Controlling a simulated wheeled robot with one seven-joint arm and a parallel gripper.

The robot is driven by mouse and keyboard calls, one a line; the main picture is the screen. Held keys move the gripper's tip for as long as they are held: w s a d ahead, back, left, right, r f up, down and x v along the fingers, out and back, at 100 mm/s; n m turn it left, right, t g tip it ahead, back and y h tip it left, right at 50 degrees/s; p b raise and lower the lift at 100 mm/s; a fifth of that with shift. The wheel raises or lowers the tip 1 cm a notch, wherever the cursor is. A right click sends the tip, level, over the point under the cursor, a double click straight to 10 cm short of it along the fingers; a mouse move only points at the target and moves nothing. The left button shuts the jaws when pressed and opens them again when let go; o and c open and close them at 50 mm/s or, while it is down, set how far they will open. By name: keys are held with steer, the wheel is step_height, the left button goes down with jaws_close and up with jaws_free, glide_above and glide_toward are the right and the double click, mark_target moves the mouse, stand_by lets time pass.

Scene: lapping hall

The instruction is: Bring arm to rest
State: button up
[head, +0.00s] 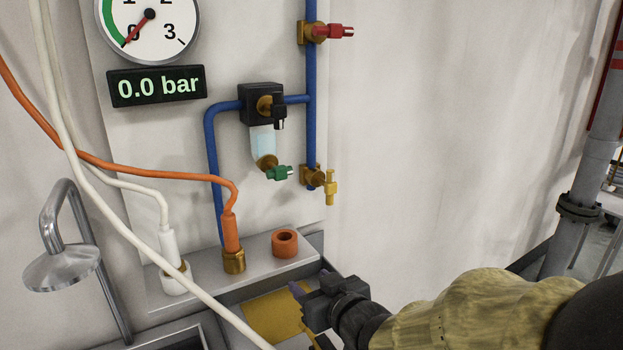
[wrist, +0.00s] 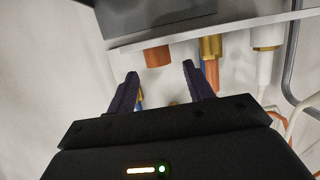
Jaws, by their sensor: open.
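My gripper (head: 308,297) is at the lower middle of the head view, below and to the right of the grey ledge. My arm (head: 470,312), in a tan sleeve, reaches in from the lower right. In the wrist view the two dark fingers of my gripper (wrist: 161,83) stand apart with nothing between them. Beyond the fingertips is the ledge with an orange ring-shaped socket (wrist: 157,56); the fingers appear apart from it.
The ledge (head: 205,272) carries an orange hose plug (head: 231,235), a white plug (head: 170,258) and the orange socket (head: 285,242). Above are blue pipes with red (head: 333,31), green (head: 280,173) and yellow (head: 330,187) valve handles. The gauge display (head: 157,86) reads 0.0 bar. A white hose crosses the left foreground.

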steer(key=s+d+f+m+g+h, duration=0.35)
steer(key=d+f+g+h, duration=0.2)
steer(key=d+f, duration=0.5)
steer(key=s+d+f+m+g+h, duration=0.2)
steer(key=s+d+f+m+g, duration=0.15)
steer(key=s+d, duration=0.35)
step_height(320, 180, up, 16)
steer(key=s+a+g+p, duration=0.1)
steer(key=p, duration=1.6)
steer(key=shift+s+r+n, duration=0.2)
steer(key=shift+r+n, duration=0.05)
steer(key=shift+n, duration=0.15)
steer(key=shift+c, duration=1.3)
steer(key=shift+a, duration=0.1)
steer(key=shift+c, duration=0.4)
